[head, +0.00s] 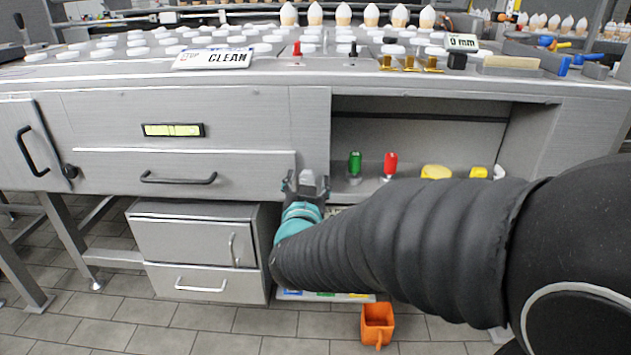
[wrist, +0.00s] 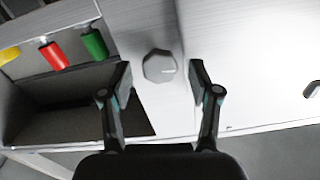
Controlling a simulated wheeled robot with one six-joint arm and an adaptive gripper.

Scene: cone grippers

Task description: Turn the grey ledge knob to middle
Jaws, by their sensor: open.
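The grey ledge knob (wrist: 158,66) shows in the wrist view as a rounded, many-sided cap with a short pale mark toward its right side. It is on the light grey ledge beside the open compartment. My gripper (wrist: 161,72) is open, with one finger on each side of the knob and a visible gap to both. Whether the fingertips are level with the knob cannot be told. In the head view my gripper (head: 306,184) is at the left edge of the open shelf, and a light grey piece, likely the knob (head: 308,179), shows between its fingers.
A green handle (head: 355,163) and a red handle (head: 390,163) stand on the shelf right of my gripper, with yellow items (head: 436,172) further right. A drawer with a black handle (head: 178,178) is to the left. An orange container (head: 377,322) is on the floor below.

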